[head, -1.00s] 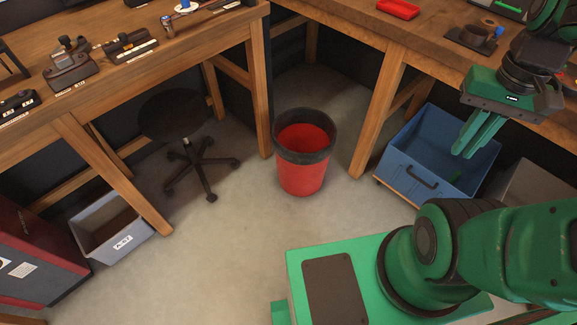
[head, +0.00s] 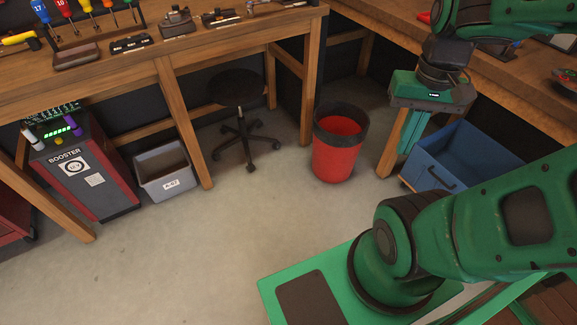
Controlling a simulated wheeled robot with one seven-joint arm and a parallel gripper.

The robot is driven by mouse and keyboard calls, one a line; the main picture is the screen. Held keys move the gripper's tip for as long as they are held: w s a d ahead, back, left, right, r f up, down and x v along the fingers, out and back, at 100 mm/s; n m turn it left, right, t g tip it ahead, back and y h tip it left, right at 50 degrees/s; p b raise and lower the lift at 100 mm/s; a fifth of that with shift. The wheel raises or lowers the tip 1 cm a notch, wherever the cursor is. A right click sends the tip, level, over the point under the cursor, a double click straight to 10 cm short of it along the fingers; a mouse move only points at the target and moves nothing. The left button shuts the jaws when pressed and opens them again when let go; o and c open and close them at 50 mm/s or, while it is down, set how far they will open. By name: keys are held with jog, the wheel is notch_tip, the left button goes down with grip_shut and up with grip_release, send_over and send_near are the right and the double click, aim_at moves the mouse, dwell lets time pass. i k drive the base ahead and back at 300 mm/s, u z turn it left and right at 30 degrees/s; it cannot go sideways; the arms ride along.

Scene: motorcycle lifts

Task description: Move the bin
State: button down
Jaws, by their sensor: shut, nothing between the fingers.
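A red round bin (head: 333,160) with a black rim stands upright on the concrete floor, right of centre, between the two workbenches. It looks empty inside. My gripper (head: 406,150) hangs to the right of the bin in the picture, with its green fingers pointing down and together. It holds nothing and appears apart from the bin. A blue crate (head: 428,170) lies beyond my gripper and is partly hidden by my arm. A grey bin (head: 166,182) with a label stands under the left bench.
A black swivel stool (head: 238,92) stands left of the red bin. A wooden bench (head: 150,75) with tools runs along the left, and another bench (head: 520,95) runs along the right. A booster cabinet (head: 85,170) stands at left. The middle floor is clear.

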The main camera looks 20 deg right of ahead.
aim_at(340, 128)
jog(key=u, duration=0.55)
jog(key=k, duration=0.7)
jog(key=u, duration=0.65)
jog(key=i, duration=0.8)
jog(key=z, duration=0.45)
jog(key=i, duration=1.15)
jog(key=z, duration=1.25)
jog(key=i, duration=0.75)
jog(key=z, duration=0.5)
